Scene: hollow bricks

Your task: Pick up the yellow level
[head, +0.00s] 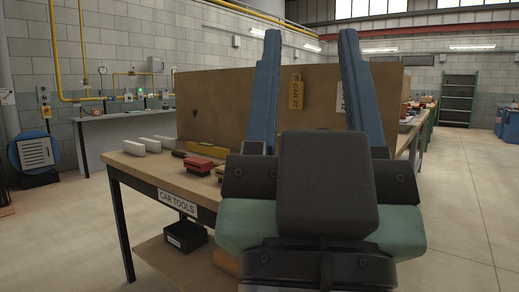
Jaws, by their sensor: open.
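My gripper (308,90) is large in the foreground with two blue fingers spread wide apart and pointing up in the picture. Nothing is between the fingers. The gripper appears nearer to the camera than the level and apart from it.
The workbench (150,165) has a "CAR TOOLS" label. Open floor (460,200) lies to the right.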

